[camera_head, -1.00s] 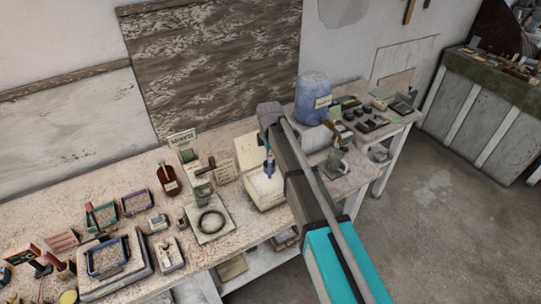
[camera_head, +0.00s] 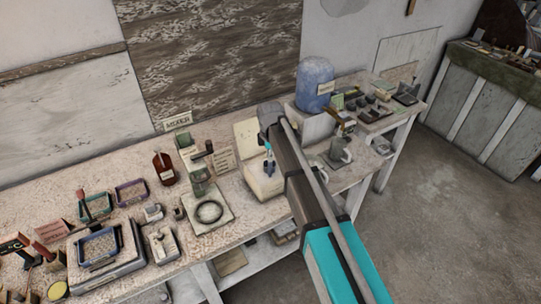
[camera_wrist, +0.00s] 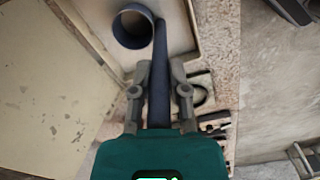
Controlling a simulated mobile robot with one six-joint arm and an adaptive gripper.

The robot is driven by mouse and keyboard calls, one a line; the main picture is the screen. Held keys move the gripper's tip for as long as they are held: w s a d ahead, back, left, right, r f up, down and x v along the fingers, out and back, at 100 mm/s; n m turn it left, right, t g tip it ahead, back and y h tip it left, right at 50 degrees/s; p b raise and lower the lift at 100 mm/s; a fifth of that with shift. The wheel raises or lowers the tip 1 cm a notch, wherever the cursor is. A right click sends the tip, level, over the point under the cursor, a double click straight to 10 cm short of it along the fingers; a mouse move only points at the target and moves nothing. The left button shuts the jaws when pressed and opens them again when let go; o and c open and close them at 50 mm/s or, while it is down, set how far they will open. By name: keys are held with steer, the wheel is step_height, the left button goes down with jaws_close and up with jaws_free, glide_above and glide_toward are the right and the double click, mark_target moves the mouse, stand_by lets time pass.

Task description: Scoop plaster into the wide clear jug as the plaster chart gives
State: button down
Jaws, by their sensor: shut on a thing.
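My gripper (camera_wrist: 159,84) is shut on the dark blue handle of a scoop (camera_wrist: 160,62). The scoop's round cup (camera_wrist: 133,27) is over or inside a pale open box (camera_wrist: 185,48) in the wrist view; its depth and any plaster in the cup are unclear. In the head view, the scoop (camera_head: 268,168) hangs below my gripper at the pale plaster box (camera_head: 262,193), whose lid stands open. A greyish jug (camera_head: 337,151) stands to the right; I cannot tell if it is the wide clear one. A small printed card (camera_head: 223,160) stands left of the box; its text is unreadable.
A blue drum (camera_head: 314,84) stands behind, right. A scale (camera_head: 103,262) bears a blue-rimmed tray. Open floor lies at the right.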

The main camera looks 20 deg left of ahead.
steer(key=shift+f+b, duration=1.9)
steer(key=shift+f, duration=0.3)
steer(key=shift+r, duration=0.1)
step_height(320, 180, up, 10)
steer(key=p, duration=1)
steer(key=shift+f+b, duration=0.5)
steer(key=shift+f, duration=0.1)
steer(key=shift+s, duration=0.1)
